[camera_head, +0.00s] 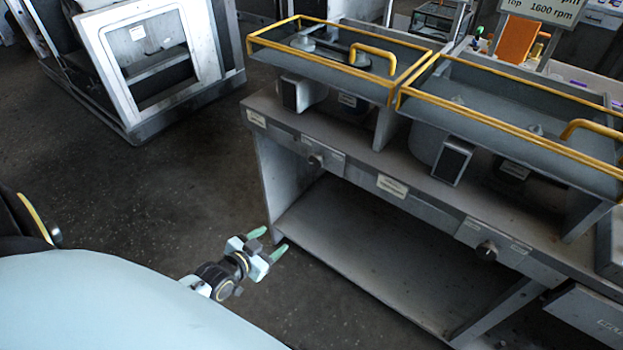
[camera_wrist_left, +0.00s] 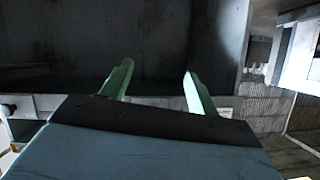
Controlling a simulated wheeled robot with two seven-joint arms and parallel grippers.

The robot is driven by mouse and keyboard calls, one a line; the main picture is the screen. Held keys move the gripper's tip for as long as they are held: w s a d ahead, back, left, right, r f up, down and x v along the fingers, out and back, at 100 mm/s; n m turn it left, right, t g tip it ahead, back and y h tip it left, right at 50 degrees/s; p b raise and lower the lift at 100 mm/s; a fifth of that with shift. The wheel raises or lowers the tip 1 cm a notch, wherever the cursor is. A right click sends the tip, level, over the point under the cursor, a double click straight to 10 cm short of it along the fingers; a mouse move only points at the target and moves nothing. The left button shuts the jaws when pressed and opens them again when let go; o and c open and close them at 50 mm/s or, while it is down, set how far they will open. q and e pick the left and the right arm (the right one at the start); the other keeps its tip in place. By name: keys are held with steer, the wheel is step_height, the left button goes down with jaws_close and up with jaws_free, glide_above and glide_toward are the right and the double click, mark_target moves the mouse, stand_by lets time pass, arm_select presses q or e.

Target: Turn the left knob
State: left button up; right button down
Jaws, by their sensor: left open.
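The left knob (camera_head: 315,160) is a small dark knob on the front rail of the grey bench, below the left yellow-railed tray. A second, similar knob (camera_head: 487,250) sits further right on the same rail. My left gripper (camera_head: 268,241) has green fingertips. It is open and empty, below and left of the left knob, near the bench's left leg and apart from the knob. The open fingers also show in the left wrist view (camera_wrist_left: 158,85), with dark grey panels behind them. I cannot pick out a knob between them there. My right gripper is not in view.
The grey bench (camera_head: 345,240) has a lower shelf and an open space beneath its rail. Yellow-railed trays (camera_head: 330,50) stand on top. A grey framed cabinet (camera_head: 150,55) stands at the back left. The dark floor (camera_head: 130,190) left of the bench is clear.

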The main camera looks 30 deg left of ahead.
mark_target(314, 163)
arm_select(q)
steer(key=w+r+m+t+h+b, duration=0.1)
steer(key=w+r+t+b, duration=0.35)
steer(key=r, duration=0.85)
steer(key=w, duration=0.8)
steer(key=w+d, duration=0.1)
steer(key=w, duration=0.4)
steer(key=shift+w+b, duration=0.1)
steer(key=shift+b, duration=0.25)
steer(key=shift+w, duration=0.5)
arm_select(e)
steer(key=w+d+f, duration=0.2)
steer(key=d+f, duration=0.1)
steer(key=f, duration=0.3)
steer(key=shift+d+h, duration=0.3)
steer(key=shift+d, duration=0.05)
arm_select(q)
steer(key=shift+r, duration=0.1)
